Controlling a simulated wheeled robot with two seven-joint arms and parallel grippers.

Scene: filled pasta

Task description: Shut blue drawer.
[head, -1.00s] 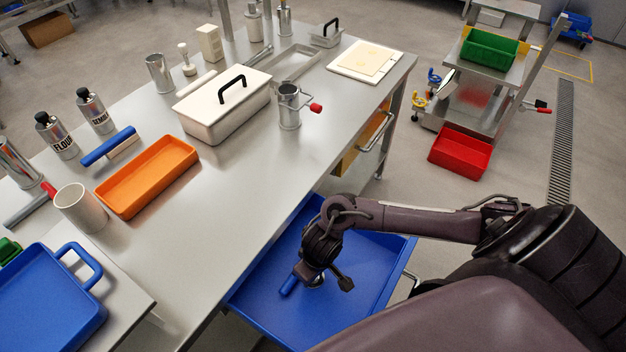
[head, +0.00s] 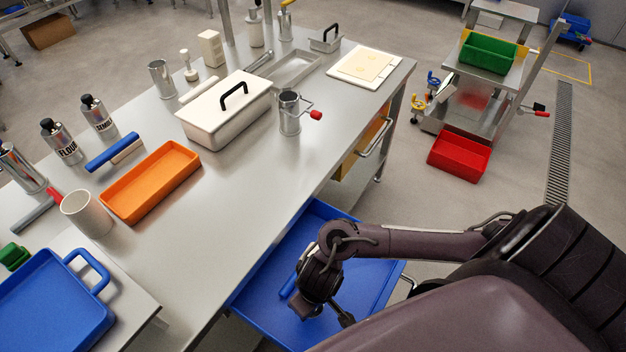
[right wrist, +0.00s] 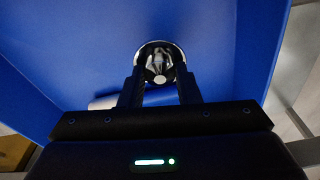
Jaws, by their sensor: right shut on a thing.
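The blue drawer (head: 365,285) stands open, pulled out from under the near side of the steel table. My right gripper (right wrist: 160,82) reaches down over the drawer's inside. In the right wrist view its two fingers are shut on a round, shiny metal thing (right wrist: 158,58); I cannot tell what it is. In the head view my wrist hides the fingertips and most of this thing. A blue rod-like thing (head: 289,286) lies in the drawer beside my wrist. The drawer's handle (head: 409,286) shows partly past my forearm. My left gripper is out of view.
The steel table (head: 235,200) holds an orange tray (head: 150,183), a white lidded box (head: 225,110) and a metal cup with a red-tipped handle (head: 290,112). A yellow drawer (head: 350,160) is farther along the table's side. A red bin (head: 459,155) stands on the floor beyond.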

